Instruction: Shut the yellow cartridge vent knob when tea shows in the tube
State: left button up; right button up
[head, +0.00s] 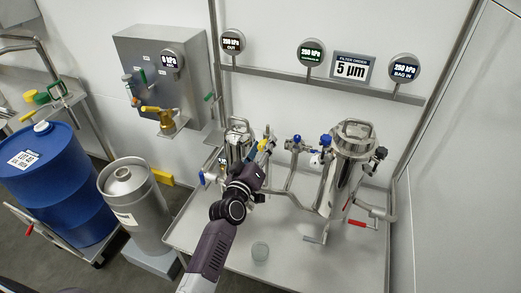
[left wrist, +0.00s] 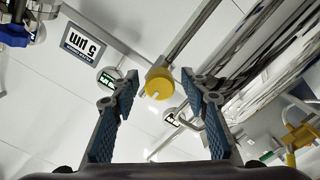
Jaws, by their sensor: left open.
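A yellow knob (left wrist: 159,83) on the end of a metal stem shows in the left wrist view, between the tips of my left gripper (left wrist: 158,92). The gripper is open, with a blue-padded finger on each side of the knob. I cannot tell whether either pad touches it. In the head view my left gripper (head: 263,153) is at the smaller steel housing (head: 238,131) and hides part of it. The knob is not clear there. I cannot make out tea in a tube in either view. My right gripper is not in view.
A larger steel housing (head: 345,160) with blue and red handles stands to the right. A steel keg (head: 133,205) and a blue drum (head: 58,185) stand left. Gauges (head: 312,52) hang on a rail behind.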

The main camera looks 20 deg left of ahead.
pick_arm(q)
jog(key=s, duration=1.2)
jog(key=shift+a, duration=0.2)
